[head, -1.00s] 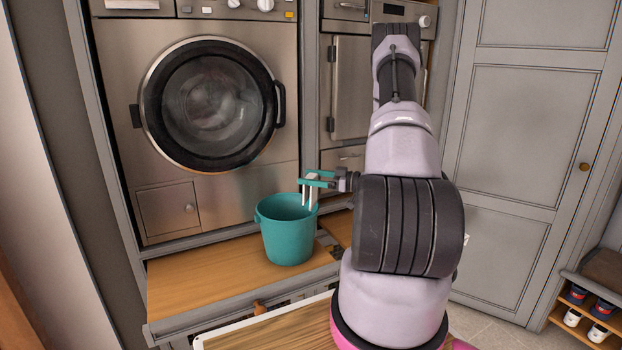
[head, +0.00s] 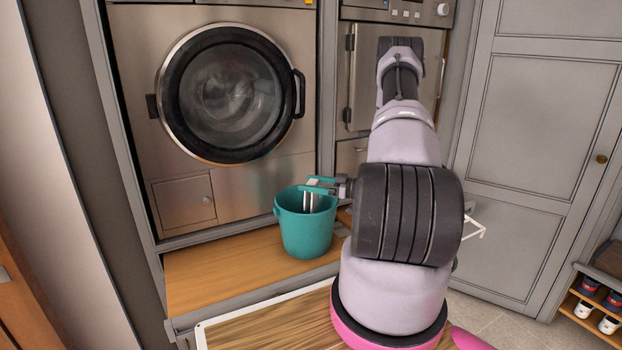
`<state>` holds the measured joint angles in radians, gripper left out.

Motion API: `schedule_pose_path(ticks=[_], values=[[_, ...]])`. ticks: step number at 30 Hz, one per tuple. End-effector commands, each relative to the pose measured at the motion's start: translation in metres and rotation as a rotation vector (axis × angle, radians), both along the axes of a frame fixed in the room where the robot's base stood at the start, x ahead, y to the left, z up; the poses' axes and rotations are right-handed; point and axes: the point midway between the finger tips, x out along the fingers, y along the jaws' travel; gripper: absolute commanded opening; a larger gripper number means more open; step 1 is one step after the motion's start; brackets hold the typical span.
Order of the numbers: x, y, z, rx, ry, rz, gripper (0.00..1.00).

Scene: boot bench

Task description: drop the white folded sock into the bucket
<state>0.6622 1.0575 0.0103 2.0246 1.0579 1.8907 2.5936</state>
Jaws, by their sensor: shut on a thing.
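The teal bucket (head: 307,235) stands upright on the wooden bench top, in front of the washing machine. My gripper (head: 311,207) points down at the bucket's mouth, with its pale fingers over or just inside the opening, at the right side. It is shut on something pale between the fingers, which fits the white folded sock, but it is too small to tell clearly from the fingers. The bucket's inside is mostly hidden by its front wall.
The bench top (head: 215,270) is clear left of the bucket. The washing machine (head: 235,175) stands behind it. A white-edged wooden board (head: 270,325) lies in front. A rack (head: 598,305) with several shoes is at the far right. My arm hides the middle right.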

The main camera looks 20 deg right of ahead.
Motion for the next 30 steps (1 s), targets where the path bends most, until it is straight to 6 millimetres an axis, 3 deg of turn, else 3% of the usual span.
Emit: schedule_pose_path(ticks=[8,9,20,30], values=[[0.000,0.000,-0.002,0.000,0.000,0.000,0.34],[0.000,0.000,-0.001,0.000,0.000,0.000,0.98],[-0.005,-0.006,-0.001,0.001,0.001,-0.001,1.00],[-0.048,-0.053,-0.002,0.001,0.001,-0.004,1.00]])
